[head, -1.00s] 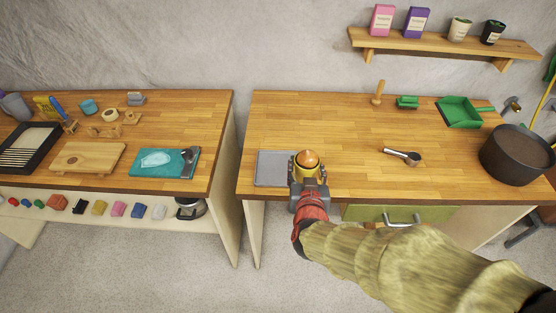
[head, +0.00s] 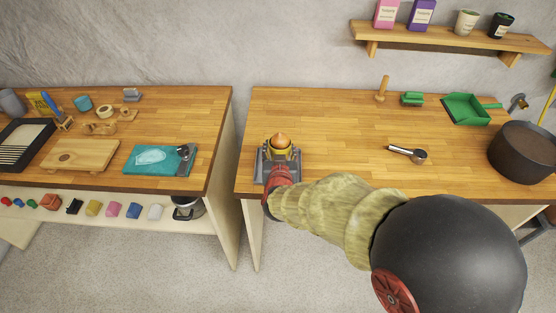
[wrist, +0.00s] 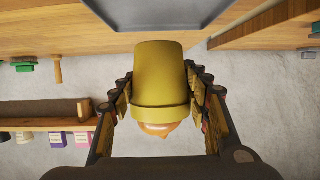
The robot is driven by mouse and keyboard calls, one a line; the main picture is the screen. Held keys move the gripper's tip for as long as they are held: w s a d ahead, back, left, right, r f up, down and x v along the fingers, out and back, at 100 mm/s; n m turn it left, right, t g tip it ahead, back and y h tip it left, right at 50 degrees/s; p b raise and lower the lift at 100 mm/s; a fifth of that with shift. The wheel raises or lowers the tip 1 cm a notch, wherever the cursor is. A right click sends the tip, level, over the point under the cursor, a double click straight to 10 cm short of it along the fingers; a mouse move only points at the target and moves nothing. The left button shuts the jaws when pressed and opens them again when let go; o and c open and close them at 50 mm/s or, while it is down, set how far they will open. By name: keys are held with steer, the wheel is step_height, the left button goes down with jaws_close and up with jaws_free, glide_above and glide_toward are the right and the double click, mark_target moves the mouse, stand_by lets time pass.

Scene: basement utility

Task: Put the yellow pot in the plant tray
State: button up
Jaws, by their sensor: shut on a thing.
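The yellow pot (head: 279,151) is in my gripper (head: 279,158), with a rounded orange-brown thing showing at its mouth. In the wrist view the pot (wrist: 160,80) sits between both fingers (wrist: 160,110), which are shut on its sides. The grey plant tray (head: 259,172) lies at the left end of the right-hand bench. In the head view the pot and gripper overlap the tray and hide most of it. In the wrist view the tray (wrist: 160,14) shows beyond the pot's base, with a gap between them, so the pot appears held above it.
The left bench (head: 205,120) stands across a gap. The middle bench top is mostly clear.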

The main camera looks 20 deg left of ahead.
steer(key=shift+w+a+f, duration=0.3)
steer(key=shift+w+f, duration=0.15)
steer(key=shift+f, duration=0.15)
steer(key=shift+w+a+f+b, duration=0.1)
steer(key=shift+f+b, duration=0.45)
steer(key=shift+f, duration=0.35)
steer(key=shift+w+a+f+b, duration=0.1)
steer(key=shift+f+b, duration=0.45)
steer(key=shift+f, duration=0.3)
steer(key=shift+f, duration=0.15)
steer(key=o, duration=1.4)
